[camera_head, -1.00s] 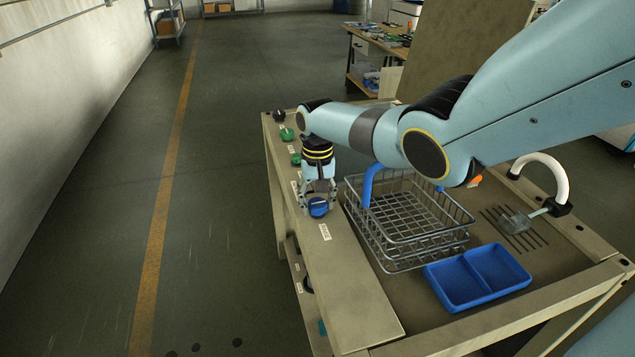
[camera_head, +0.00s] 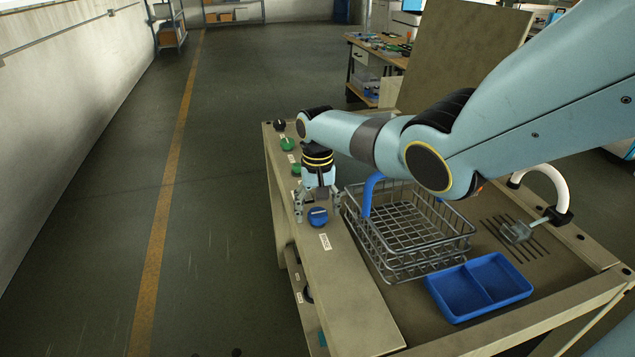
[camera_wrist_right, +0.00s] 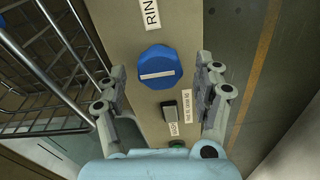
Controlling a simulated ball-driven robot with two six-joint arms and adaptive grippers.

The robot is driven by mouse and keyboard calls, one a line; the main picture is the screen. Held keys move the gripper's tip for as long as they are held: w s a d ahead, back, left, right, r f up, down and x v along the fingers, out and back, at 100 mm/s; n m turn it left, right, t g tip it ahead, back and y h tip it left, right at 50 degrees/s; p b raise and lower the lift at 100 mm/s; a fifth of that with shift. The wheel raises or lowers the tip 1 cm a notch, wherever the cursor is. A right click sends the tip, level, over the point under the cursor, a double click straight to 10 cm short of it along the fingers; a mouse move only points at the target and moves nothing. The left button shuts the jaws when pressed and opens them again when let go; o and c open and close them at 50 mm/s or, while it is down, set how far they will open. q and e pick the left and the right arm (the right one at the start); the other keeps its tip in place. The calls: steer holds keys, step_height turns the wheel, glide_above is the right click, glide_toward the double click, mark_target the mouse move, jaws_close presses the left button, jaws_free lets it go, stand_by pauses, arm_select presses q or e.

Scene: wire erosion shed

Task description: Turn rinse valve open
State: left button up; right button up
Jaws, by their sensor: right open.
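The rinse valve is a blue round knob (camera_head: 317,217) on the beige panel strip, beside a white label (camera_head: 325,242). In the right wrist view the knob (camera_wrist_right: 159,67) has a pale bar across its face, lying nearly crosswise to the strip. The partly cut label (camera_wrist_right: 151,14) there reads "RIN". My right gripper (camera_head: 317,213) points down at the knob. In the wrist view its fingers (camera_wrist_right: 162,80) are spread wide on either side of the knob, with gaps, touching nothing that I can see. My left gripper is not in view.
Green knobs (camera_head: 288,143) and a black knob (camera_head: 280,125) sit farther along the strip. A wire basket (camera_head: 425,265) stands close on the right, with a blue divided tray (camera_head: 440,300) in front.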

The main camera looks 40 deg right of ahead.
mark_target(317, 212)
step_height(317, 212, up, 11)
steer(key=shift+r, duration=0.2)
stand_by(0.6)
